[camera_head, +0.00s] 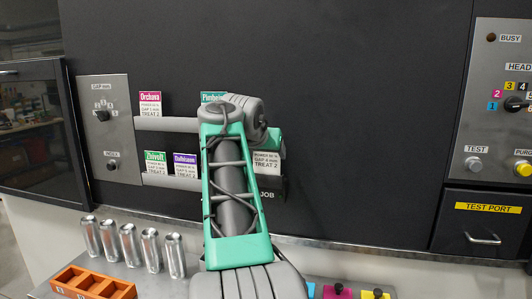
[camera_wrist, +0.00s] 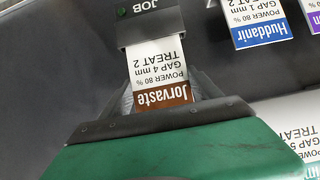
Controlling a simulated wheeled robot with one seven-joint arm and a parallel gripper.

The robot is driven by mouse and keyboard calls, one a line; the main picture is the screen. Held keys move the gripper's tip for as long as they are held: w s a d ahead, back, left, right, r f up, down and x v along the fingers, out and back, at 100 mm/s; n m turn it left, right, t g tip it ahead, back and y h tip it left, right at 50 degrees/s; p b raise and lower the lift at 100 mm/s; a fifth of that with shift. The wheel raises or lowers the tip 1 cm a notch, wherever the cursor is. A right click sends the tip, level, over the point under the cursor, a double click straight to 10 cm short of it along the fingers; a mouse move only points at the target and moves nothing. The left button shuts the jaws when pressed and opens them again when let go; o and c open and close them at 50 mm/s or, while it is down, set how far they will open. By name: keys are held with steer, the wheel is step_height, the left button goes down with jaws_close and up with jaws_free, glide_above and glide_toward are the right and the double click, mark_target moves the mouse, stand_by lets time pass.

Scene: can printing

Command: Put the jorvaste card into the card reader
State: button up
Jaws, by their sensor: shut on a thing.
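The Jorvaste card (camera_wrist: 158,70), white with a brown name band, shows upside down in the wrist view. My gripper (camera_wrist: 164,96) is shut on its brown-band end. The card's far end meets the grey card reader (camera_wrist: 152,27) marked JOB and seems to be at or in its slot; how deep it sits I cannot tell.
Other cards hang on the dark panel, among them Orchava (camera_head: 150,104), Huddanir (camera_wrist: 259,22) and a purple-banded one (camera_head: 186,165). Several silver cans (camera_head: 126,242) and an orange tray (camera_head: 92,285) stand on the ledge below. A test port drawer (camera_head: 484,236) is at right.

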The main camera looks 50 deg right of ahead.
steer(key=shift+f+b, duration=0.7)
steer(key=shift+f, duration=0.2)
steer(key=o, duration=1.4)
steer(key=v, duration=0.8)
steer(key=shift+d+p, duration=0.1)
steer(key=shift+p, duration=0.2)
